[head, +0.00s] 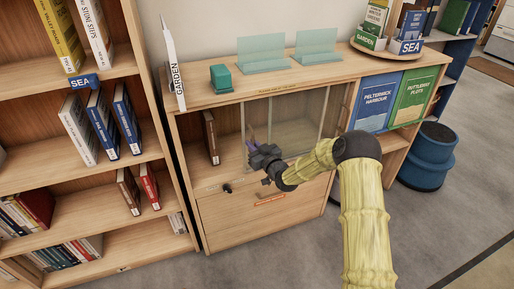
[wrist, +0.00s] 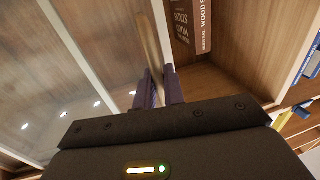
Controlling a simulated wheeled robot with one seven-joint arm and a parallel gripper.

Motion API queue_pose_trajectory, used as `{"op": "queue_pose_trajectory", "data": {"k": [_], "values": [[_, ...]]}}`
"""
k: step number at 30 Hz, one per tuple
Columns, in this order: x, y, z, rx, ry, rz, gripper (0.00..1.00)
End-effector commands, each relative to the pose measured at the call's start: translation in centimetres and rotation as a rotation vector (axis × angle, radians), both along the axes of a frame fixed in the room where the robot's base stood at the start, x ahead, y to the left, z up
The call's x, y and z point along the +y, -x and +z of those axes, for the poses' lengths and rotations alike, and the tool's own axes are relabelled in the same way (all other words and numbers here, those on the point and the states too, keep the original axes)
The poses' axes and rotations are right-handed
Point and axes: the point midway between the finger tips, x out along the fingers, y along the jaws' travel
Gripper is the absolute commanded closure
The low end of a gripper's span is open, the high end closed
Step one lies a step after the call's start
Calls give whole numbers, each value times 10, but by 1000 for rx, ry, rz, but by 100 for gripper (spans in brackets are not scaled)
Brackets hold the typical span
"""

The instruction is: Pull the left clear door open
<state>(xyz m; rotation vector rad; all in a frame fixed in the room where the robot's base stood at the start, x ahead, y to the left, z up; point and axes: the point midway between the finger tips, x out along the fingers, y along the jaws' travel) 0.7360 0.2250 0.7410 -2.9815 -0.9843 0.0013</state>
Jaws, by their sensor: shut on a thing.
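The left clear door (head: 257,122) is a see-through pane with a pale frame on the low wooden cabinet. Its free edge stands near the middle of the cabinet front, and the bay to its left is uncovered. My gripper (head: 250,147) is at this edge, low on the door. In the wrist view my gripper (wrist: 160,88) has its purple fingers closed on a narrow tan upright, which looks like the door's handle. The door's pane (wrist: 85,75) fills the left of that view. The exact contact is partly hidden by the gripper body.
A brown book (head: 210,137) stands in the uncovered bay; it also shows in the wrist view (wrist: 190,22). Below are drawers (head: 230,211). A tall bookcase (head: 178,145) stands close on the left. The floor in front is clear.

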Motion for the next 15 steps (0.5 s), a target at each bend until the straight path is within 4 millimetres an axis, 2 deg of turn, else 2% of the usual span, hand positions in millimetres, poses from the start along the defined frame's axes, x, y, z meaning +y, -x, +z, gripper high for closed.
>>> {"op": "queue_pose_trajectory", "data": {"k": [15], "values": [[5,0,0,0,0,17,100]]}}
